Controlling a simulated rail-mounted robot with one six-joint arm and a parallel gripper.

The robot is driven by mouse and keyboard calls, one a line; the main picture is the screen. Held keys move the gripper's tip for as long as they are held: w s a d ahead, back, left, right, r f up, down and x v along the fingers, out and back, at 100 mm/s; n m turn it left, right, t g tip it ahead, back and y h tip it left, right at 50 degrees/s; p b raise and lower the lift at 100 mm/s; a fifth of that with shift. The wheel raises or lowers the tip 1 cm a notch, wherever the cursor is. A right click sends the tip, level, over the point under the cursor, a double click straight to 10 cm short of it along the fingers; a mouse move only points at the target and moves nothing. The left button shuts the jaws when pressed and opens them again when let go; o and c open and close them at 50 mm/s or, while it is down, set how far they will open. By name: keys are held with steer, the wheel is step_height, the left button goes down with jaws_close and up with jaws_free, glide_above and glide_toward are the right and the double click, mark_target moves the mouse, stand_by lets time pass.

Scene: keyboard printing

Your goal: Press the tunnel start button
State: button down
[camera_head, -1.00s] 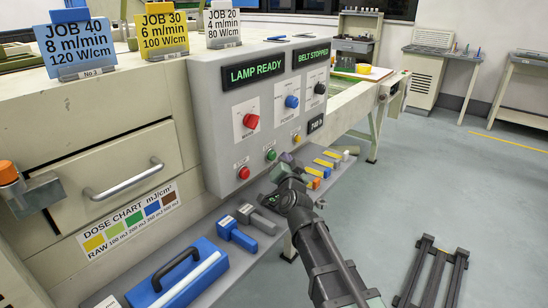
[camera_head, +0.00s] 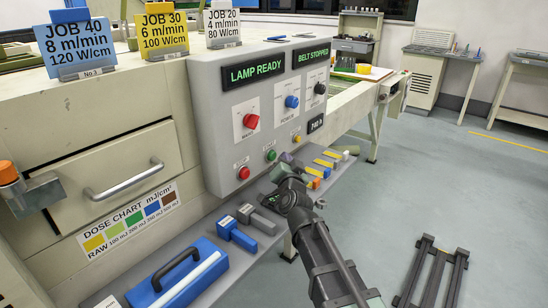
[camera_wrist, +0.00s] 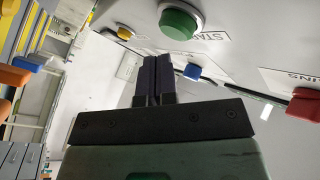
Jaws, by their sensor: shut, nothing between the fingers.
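The green start button (camera_head: 271,155) is on the lower part of the grey control panel (camera_head: 212,110). In the wrist view the green button (camera_wrist: 180,22) is large at the top, with a partly visible label reading "STA" beside it. My gripper (camera_head: 287,158) is in front of the panel's lower edge, just right of the green button in the head view. In the wrist view my gripper's fingers (camera_wrist: 153,75) are together and empty, pointing toward the panel below the button. A gap shows between fingertips and button.
A red button (camera_head: 243,172) is left of the green one and a yellow button (camera_head: 297,139) is right. Red, blue (camera_head: 292,102) and black knobs sit above. Displays read "LAMP READY" and "BELT STOPPED". A shelf below holds tools, including a blue-handled one (camera_head: 237,236).

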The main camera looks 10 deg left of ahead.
steer(key=shift+a, duration=0.1)
stand_by(0.5)
steer(key=shift+w+a, duration=0.25)
steer(key=shift+w+a, duration=0.25)
steer(key=shift+a, duration=0.2)
stand_by(0.6)
stand_by(0.4)
steer(key=shift+s+d, duration=0.5)
steer(key=shift+d, duration=0.25)
steer(key=shift+d, duration=0.1)
steer(key=d, duration=0.1)
steer(key=s+d, duration=0.2)
steer(key=d, duration=0.1)
steer(key=shift+s, duration=0.25)
